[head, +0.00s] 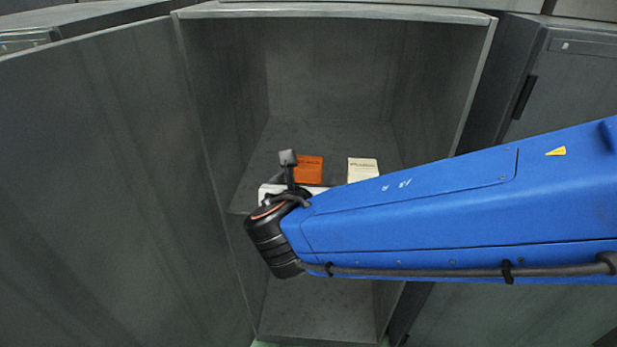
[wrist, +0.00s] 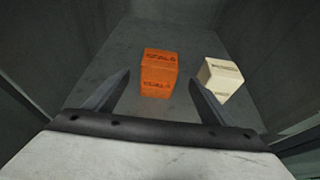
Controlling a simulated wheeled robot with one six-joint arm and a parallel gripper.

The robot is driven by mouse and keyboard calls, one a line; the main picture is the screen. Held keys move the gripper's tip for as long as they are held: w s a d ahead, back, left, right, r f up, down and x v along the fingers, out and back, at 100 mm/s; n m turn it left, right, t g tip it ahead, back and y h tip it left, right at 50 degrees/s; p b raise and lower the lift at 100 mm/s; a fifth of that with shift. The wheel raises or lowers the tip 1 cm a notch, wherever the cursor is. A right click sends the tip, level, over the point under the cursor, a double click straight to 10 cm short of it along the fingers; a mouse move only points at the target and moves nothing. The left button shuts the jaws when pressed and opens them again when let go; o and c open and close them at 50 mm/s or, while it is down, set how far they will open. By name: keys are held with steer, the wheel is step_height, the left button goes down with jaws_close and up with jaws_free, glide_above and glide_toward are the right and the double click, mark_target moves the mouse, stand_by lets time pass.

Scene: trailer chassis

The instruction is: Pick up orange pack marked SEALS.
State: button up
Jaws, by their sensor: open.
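The orange pack (head: 309,169) stands on the shelf inside an open grey cabinet in the head view. In the wrist view the orange pack (wrist: 159,72) shows dark lettering that looks like SEALS on its top and front. My gripper (wrist: 160,82) is open, with one finger to each side of the pack's near end in the picture. The fingers appear short of the pack, with nothing held. In the head view my gripper (head: 288,165) is just left of the pack, partly hidden by my wrist.
A cream pack (head: 362,169) with dark print stands right of the orange one; it also shows in the wrist view (wrist: 220,79). The cabinet's shelf (head: 330,133) has clear floor behind the packs. Side walls close in both sides, and the open door (head: 110,180) stands left.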

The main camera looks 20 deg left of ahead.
mark_target(308, 174)
steer(key=x, duration=0.4)
steer(key=shift+f+x, duration=0.15)
steer(key=shift+x, duration=1.15)
steer(key=shift+f+x, duration=0.15)
steer(key=shift+x, duration=1.2)
steer(key=shift+s+a, duration=0.1)
steer(key=shift+s, duration=0.05)
steer(key=c, duration=1.3)
